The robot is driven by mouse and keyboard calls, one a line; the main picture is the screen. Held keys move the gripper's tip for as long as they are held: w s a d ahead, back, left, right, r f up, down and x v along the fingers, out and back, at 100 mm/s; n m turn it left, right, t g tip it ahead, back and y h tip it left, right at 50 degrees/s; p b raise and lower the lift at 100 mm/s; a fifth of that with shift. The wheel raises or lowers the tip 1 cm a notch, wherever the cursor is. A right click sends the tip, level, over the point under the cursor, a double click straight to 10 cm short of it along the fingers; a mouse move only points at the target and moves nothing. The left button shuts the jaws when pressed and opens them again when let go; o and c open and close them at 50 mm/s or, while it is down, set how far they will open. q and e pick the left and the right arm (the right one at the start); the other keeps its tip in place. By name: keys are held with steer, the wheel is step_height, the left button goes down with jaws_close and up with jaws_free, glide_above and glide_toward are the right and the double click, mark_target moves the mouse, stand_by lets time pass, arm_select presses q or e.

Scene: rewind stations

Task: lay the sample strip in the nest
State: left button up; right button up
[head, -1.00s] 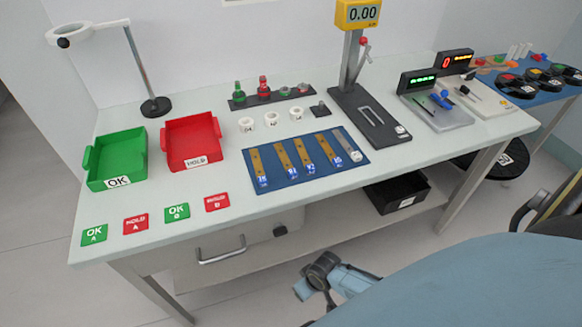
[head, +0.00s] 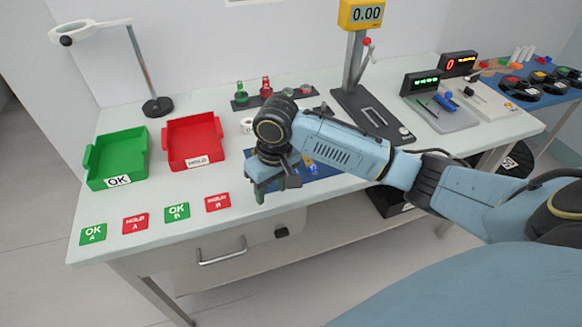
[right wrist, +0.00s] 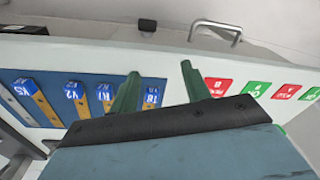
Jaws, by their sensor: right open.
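Several sample strips, tan with blue labelled ends, lie side by side on a blue mat (right wrist: 52,84) in the right wrist view. The strip labelled 18 (right wrist: 152,96) is nearest my fingers; beside it are two more strips (right wrist: 105,92) (right wrist: 74,91) and one marked X5 (right wrist: 26,90). My right gripper (head: 275,188) is at the mat's left end, fingers downward. In the wrist view its green fingers (right wrist: 160,70) are apart with nothing between them. My arm hides most of the mat in the head view. I cannot tell which fixture is the nest. My left gripper is out of view.
A green OK tray (head: 117,160) and red tray (head: 194,142) stand left of my gripper. Flat red and green cards (head: 176,212) lie along the front edge. A yellow gauge (head: 361,14) on a stand and display units (head: 420,82) are at right.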

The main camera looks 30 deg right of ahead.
steer(key=w+d+r+m, duration=0.4)
steer(key=w+d+r, duration=0.2)
steer(key=d+r, duration=0.4)
steer(key=shift+g+h, duration=0.4)
steer(key=f, duration=0.3)
steer(key=f+b, duration=0.1)
steer(key=f, duration=0.3)
steer(key=shift+s+f, duration=0.2)
steer(key=shift+f, duration=0.1)
steer(key=shift+f+b, duration=0.35)
steer(key=shift+f, duration=0.15)
steer(key=f, duration=0.3)
steer(key=f+b, duration=0.1)
steer(key=shift+s+a+f, duration=0.2)
steer(key=shift+s, duration=0.1)
steer(key=shift+f, duration=0.25)
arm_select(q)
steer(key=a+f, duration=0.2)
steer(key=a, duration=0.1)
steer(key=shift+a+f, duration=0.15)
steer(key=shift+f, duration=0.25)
arm_select(e)
steer(key=shift+c, duration=0.5)
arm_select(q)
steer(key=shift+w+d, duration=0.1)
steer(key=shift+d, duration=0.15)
arm_select(e)
jaws_close()
